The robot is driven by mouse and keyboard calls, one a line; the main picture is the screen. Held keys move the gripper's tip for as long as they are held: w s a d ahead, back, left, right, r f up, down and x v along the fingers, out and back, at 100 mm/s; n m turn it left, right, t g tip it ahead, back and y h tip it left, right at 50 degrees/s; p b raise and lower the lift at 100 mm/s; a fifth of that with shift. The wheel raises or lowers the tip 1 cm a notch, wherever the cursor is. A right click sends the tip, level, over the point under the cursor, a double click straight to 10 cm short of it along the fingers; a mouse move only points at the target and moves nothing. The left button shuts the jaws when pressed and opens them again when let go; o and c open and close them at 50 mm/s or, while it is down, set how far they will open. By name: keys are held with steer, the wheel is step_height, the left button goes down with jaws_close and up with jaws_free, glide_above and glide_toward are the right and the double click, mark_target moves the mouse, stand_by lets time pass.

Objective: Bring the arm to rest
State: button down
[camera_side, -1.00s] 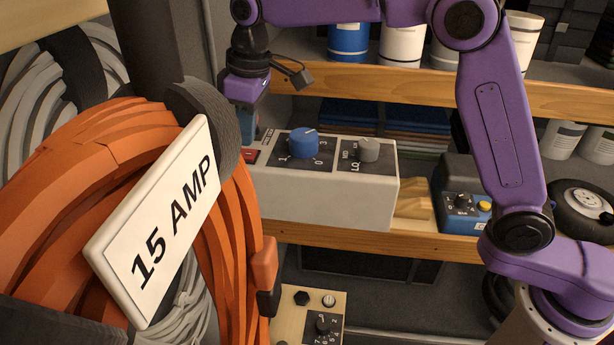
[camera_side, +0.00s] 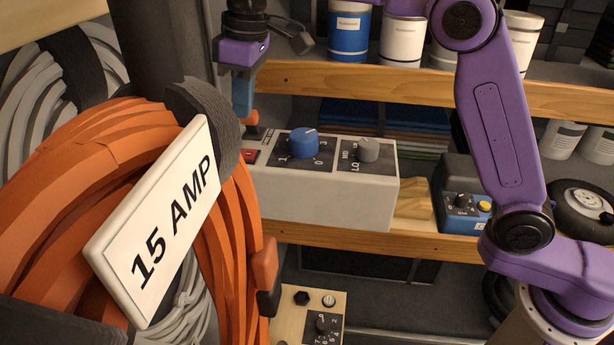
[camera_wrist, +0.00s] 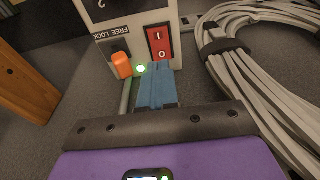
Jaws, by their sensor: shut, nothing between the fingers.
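My gripper (camera_side: 243,108) hangs at the upper left of the side view, above the left end of a white control box (camera_side: 325,205). Its blue fingers point down, are shut together and hold nothing. In the wrist view the closed fingers (camera_wrist: 157,80) point toward the box's end, near a red rocker switch (camera_wrist: 160,42), a lit green lamp (camera_wrist: 140,69) and an orange-tipped lever (camera_wrist: 121,65). The lever's orange tip (camera_side: 251,117) shows just beside the fingers in the side view. I cannot tell whether they touch it.
A large orange cord coil with a "15 AMP" tag (camera_side: 155,222) fills the left foreground and hides part of the box's left end. A wooden shelf edge (camera_side: 370,84) with cans runs behind. A pale cord coil (camera_wrist: 225,65) lies right in the wrist view.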

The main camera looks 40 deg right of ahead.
mark_target(360, 164)
stand_by(0.3)
steer(key=s+d+f+n, duration=0.1)
steer(key=s+d+f, duration=0.3)
steer(key=s+d, duration=0.4)
steer(key=s+d+f+n, duration=0.1)
steer(key=s+d+f, duration=0.4)
steer(key=s, duration=0.9)
steer(key=s+d+f+n+g, duration=0.1)
steer(key=s+d+f, duration=0.4)
steer(key=s+d, duration=0.5)
steer(key=shift+s+d+n+h, duration=0.3)
steer(key=shift+s+d+h, duration=0.1)
steer(key=shift+s, duration=0.5)
steer(key=shift+f, duration=0.1)
